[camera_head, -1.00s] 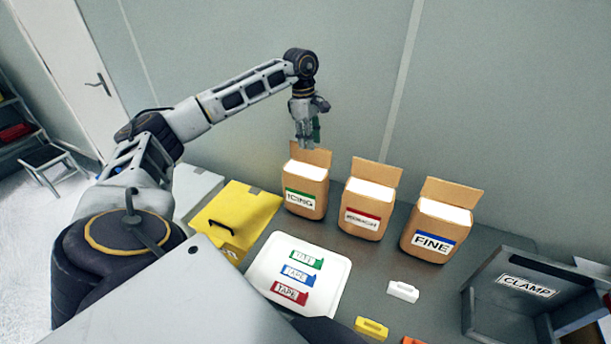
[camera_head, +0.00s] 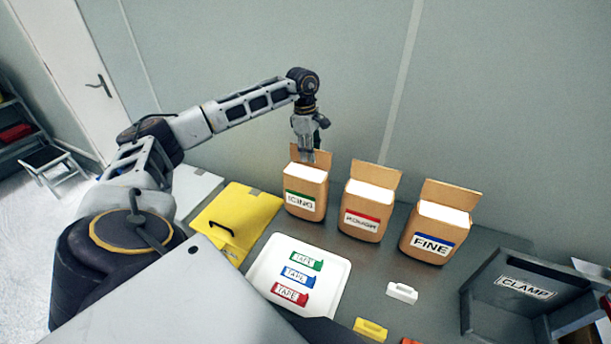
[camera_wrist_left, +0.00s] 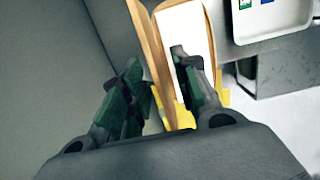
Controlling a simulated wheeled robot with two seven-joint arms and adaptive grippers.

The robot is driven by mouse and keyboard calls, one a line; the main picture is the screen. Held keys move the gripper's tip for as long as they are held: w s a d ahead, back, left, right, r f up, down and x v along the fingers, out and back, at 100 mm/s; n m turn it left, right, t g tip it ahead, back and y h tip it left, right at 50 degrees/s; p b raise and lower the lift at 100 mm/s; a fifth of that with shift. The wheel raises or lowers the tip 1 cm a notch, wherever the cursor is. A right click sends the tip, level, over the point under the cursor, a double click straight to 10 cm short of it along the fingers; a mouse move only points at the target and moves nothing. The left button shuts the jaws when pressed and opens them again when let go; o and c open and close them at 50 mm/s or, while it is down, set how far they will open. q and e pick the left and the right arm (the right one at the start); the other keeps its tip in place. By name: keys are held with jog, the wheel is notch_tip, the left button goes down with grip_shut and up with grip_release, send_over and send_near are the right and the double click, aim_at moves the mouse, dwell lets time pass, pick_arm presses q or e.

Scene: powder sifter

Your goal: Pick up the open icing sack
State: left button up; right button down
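The open icing sack (camera_head: 305,199) is a brown box-like bag with a green ICING label, white contents and a raised back flap. It stands upright on the grey table, leftmost of three sacks. My left gripper (camera_head: 307,154) is directly above it, pointing down at the raised flap. In the left wrist view my left gripper (camera_wrist_left: 155,75) is open, with green-padded fingers apart. There the sack's flap (camera_wrist_left: 150,45) lies between the fingers, and the right finger is over the white contents (camera_wrist_left: 186,35). I cannot tell whether either finger touches the sack. My right gripper is not in view.
A red-labelled sack (camera_head: 364,213) and a blue-labelled FINE sack (camera_head: 436,224) stand to the right. A white tray (camera_head: 340,268) with tape strips lies in front, a yellow box (camera_head: 262,212) to the left. A grey CLAMP bin (camera_head: 483,290) is at right. The wall is close behind.

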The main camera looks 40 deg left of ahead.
pick_arm(q)
jog(key=shift+f, duration=0.15)
jog(key=shift+f, duration=0.1)
dwell(0.4)
jog(key=shift+c, duration=0.4)
grip_shut()
jog(key=shift+w, duration=0.1)
dwell(0.4)
